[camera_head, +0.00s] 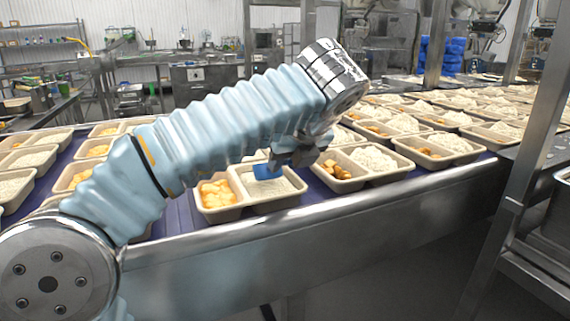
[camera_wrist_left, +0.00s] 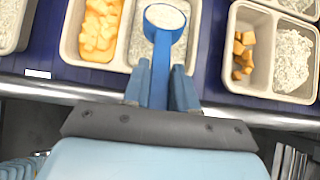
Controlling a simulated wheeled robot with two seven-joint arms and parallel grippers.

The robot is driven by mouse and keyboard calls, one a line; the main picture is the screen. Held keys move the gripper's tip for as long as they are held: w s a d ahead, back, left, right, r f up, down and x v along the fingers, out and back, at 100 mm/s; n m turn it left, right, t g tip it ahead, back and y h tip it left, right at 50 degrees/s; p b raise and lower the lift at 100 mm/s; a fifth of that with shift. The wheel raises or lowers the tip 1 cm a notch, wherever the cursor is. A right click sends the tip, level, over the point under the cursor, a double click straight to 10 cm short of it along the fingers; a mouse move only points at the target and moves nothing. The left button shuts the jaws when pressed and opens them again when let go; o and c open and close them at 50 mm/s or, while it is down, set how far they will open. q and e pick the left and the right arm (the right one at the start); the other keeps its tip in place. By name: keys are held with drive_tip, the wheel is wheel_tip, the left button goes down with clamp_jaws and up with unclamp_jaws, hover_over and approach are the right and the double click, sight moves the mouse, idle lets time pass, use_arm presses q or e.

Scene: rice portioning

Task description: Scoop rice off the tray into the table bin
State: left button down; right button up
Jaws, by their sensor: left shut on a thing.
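My left gripper (camera_wrist_left: 160,88) is shut on the handle of a blue scoop (camera_wrist_left: 162,45). In the left wrist view the scoop's bowl holds white rice and is over the rice compartment of a two-part tray (camera_wrist_left: 130,62). In the head view the left gripper (camera_head: 287,158) is above the same tray (camera_head: 222,213), and the blue scoop (camera_head: 267,172) shows at the rice side. The tray's left compartment holds orange-yellow chunks and its right one a flat layer of rice. Whether the bowl touches the rice I cannot tell. The table bin is not identifiable. My right gripper is out of view.
The trays stand on a blue conveyor belt (camera_head: 182,222) with a steel rail (camera_head: 330,222) along its near side. Another tray (camera_head: 358,182), with orange cubes and heaped rice, stands close to the right. Steel posts (camera_head: 520,165) rise at the right.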

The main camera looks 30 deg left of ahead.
use_arm(q)
drive_tip(key=shift+r+t+y, duration=0.3)
drive_tip(key=shift+r, duration=2.35)
